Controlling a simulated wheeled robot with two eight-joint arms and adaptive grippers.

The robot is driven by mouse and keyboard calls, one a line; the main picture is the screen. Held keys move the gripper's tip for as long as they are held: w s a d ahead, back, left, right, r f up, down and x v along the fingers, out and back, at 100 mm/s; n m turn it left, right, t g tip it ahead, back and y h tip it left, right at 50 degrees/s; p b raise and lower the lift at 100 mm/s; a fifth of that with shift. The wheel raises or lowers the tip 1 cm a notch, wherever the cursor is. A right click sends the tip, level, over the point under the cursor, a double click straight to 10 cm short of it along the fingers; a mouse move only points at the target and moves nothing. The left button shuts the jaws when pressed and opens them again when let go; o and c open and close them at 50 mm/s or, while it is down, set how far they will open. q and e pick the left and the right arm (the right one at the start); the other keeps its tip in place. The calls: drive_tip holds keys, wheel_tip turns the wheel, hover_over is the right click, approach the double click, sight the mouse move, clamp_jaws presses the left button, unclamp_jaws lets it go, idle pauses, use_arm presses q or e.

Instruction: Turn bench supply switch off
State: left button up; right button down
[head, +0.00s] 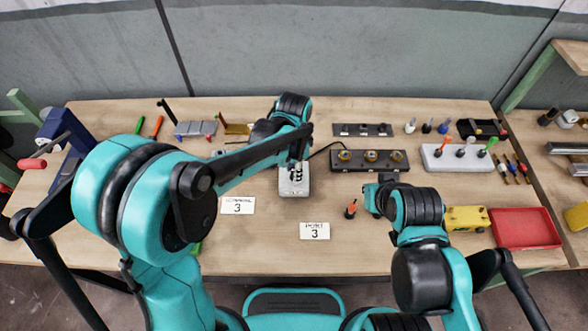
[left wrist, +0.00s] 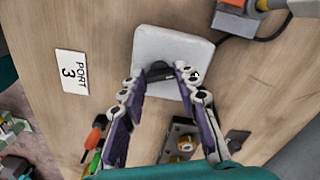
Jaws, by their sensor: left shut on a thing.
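The bench supply switch is a pale box (head: 293,187) standing mid-table in the head view. In the left wrist view its pale square top (left wrist: 172,45) carries a dark switch lever (left wrist: 158,70). My left gripper (head: 295,170) reaches down over the box. In the left wrist view the left gripper's fingertips (left wrist: 158,78) are closed around the lever, one on each side, and partly cover it. My right gripper is by the dark and teal wrist (head: 375,197) to the right of the box; its fingers are hidden or too small to make out.
Label cards (head: 237,206) and (head: 314,231) lie in front of the box. A dark block with brass fittings (head: 369,160) is behind right, with a black cable nearby. A small orange-tipped piece (head: 351,209) stands near my right wrist. A red tray (head: 525,228) is far right.

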use_arm(q)
drive_tip(key=n, duration=1.3)
idle(0.7)
drive_tip(key=o, duration=1.2)
drive_tip(key=shift+c, duration=0.2)
wheel_tip(320, 180, up, 12)
